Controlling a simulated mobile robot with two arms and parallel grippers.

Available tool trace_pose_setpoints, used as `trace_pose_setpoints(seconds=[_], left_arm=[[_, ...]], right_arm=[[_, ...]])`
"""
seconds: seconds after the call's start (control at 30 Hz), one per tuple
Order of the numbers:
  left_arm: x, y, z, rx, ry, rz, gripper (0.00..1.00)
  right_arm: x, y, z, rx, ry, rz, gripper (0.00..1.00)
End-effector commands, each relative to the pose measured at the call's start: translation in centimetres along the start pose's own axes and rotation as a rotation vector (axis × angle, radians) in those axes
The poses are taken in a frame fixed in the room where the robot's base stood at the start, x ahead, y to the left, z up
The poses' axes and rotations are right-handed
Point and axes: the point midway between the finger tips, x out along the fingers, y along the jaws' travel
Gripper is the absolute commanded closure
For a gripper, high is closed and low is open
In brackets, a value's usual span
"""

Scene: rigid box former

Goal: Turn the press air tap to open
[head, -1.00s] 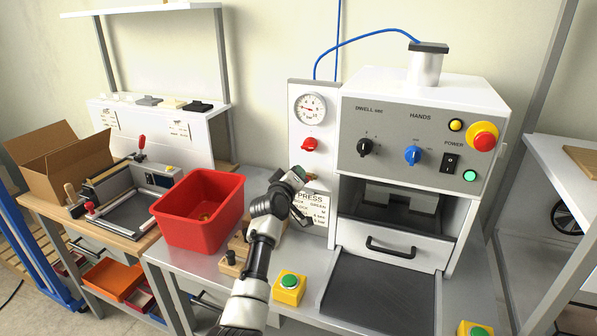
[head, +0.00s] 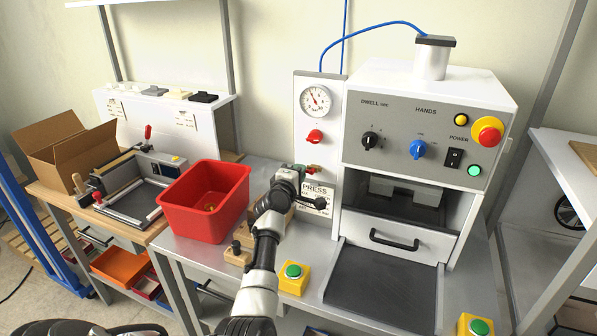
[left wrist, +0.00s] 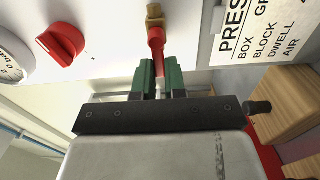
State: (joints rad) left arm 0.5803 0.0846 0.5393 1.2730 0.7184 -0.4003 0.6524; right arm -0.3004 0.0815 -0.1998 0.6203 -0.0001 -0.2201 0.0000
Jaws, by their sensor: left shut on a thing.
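The press air tap has a brass body and a red lever (left wrist: 156,38), seen in the left wrist view. In the head view the tap (head: 313,169) shows just right of my left gripper, below the red knob on the white panel. My left gripper (head: 299,170) is at the panel. In the left wrist view its two green fingers (left wrist: 160,75) are shut on the end of the lever, which lies in line between them. My right gripper is not in view.
A gauge (head: 316,100) and red knob (head: 315,136) sit above the tap, a PRESS label (head: 317,198) below. The press (head: 425,120) stands close on the right. A red bin (head: 205,222) and green-topped button box (head: 293,278) are on the bench.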

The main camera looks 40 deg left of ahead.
Motion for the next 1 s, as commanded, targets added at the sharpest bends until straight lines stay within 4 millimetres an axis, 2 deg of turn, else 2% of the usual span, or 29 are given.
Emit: trace_pose_setpoints(seconds=[0.53, 0.57, 0.7, 0.73, 1.0], left_arm=[[0.0, -0.17, 0.03, -0.029, 0.0, -0.001, 1.0], [0.0, -0.17, 0.03, -0.029, 0.0, -0.001, 0.87], [0.0, -0.16, 0.02, -0.028, 0.0, -0.001, 0.65], [0.0, -0.15, 0.02, -0.027, 0.0, -0.001, 0.63], [-0.08, -0.12, 0.01, -0.026, 0.0, 0.0, 0.63]], right_arm=[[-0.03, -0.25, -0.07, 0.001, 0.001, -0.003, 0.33], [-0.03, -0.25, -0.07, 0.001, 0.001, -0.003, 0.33], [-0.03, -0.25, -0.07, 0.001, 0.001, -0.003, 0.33], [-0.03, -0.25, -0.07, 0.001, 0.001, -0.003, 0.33], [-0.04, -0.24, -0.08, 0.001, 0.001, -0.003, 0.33]])
